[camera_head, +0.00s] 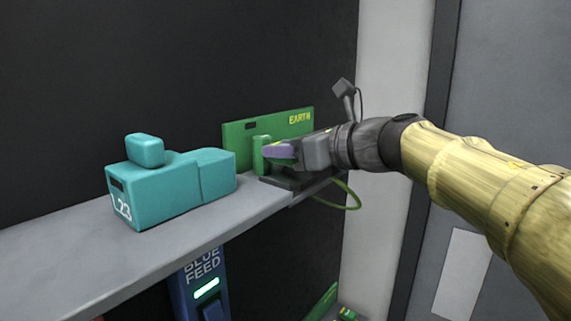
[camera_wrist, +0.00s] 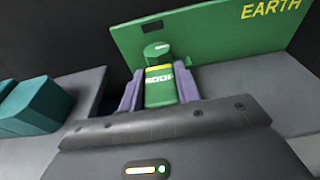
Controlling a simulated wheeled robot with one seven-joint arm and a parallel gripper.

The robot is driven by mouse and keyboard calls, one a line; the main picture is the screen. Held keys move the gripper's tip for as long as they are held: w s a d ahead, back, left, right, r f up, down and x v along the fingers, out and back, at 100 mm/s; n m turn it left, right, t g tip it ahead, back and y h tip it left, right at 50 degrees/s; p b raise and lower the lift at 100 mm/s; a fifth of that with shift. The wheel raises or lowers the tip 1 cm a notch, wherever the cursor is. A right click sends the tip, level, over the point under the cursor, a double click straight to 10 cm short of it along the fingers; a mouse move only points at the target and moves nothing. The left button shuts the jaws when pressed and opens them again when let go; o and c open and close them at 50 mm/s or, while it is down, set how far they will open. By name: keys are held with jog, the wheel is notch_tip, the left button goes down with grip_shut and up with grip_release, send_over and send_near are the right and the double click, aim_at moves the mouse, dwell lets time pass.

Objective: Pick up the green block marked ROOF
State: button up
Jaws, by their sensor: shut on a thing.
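The green block marked ROOF (camera_wrist: 160,90) stands between the two purple fingers of my gripper (camera_wrist: 158,92) in the wrist view. It has a yellow band, white lettering and a narrower rounded top. In the head view the block (camera_head: 261,153) shows at the tip of my gripper (camera_head: 278,151), partly hidden by a finger. My gripper is shut on the block. The block is just in front of a green panel marked EARTH (camera_head: 299,119); I cannot tell whether its base is lifted off the surface.
A teal block marked 23 (camera_head: 165,188) sits on the grey shelf (camera_head: 95,258) to the left. A dark base (camera_head: 291,182) lies under my gripper, with a green cable (camera_head: 347,194) looping below. A blue unit marked BLUE FEED (camera_head: 201,291) is under the shelf.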

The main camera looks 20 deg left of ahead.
notch_tip(320, 180, up, 7)
jog(key=shift+f, duration=0.1)
dwell(0.7)
